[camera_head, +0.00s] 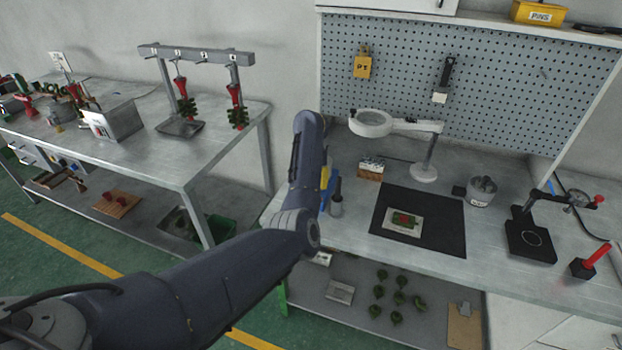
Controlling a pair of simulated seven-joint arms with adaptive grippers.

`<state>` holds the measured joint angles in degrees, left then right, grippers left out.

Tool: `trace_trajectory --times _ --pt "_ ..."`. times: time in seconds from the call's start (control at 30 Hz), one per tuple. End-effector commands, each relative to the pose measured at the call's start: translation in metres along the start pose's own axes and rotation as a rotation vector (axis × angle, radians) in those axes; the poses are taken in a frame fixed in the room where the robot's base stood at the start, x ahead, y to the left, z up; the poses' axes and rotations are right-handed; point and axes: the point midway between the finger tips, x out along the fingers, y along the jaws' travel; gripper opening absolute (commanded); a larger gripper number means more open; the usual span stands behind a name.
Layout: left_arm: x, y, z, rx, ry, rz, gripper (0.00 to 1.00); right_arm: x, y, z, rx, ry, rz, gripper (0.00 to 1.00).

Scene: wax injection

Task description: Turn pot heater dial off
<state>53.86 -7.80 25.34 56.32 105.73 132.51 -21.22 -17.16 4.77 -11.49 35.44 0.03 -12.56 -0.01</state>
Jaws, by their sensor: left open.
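A small grey pot (481,192) with a label on its front stands at the back right of the right bench. A dial on the pot is too small to make out. My left arm (215,280) comes in from the lower left, bends in front of the bench's left end and rises to its upper end. My left gripper is open, but its fingers are hard to make out around the arm's far end, left of the pot and well apart from it. My right gripper is out of view.
A magnifier lamp (425,172) stands behind a black mat (448,233) with a small block (403,222). A black stand (530,236) and red-handled tool (597,255) are at right. Another bench (165,165) is at left.

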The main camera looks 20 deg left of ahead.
Motion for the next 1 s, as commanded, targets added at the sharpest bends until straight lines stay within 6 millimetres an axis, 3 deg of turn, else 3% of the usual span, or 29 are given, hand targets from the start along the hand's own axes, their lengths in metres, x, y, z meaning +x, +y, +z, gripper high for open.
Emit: trace_trajectory --times 0.6,1.0 --pt "-0.094 -0.001 0.000 -0.001 -0.001 -0.002 0.50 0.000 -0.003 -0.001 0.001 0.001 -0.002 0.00" --pt "-0.117 0.000 0.000 0.000 -0.001 0.000 0.50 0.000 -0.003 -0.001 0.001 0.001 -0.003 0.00"
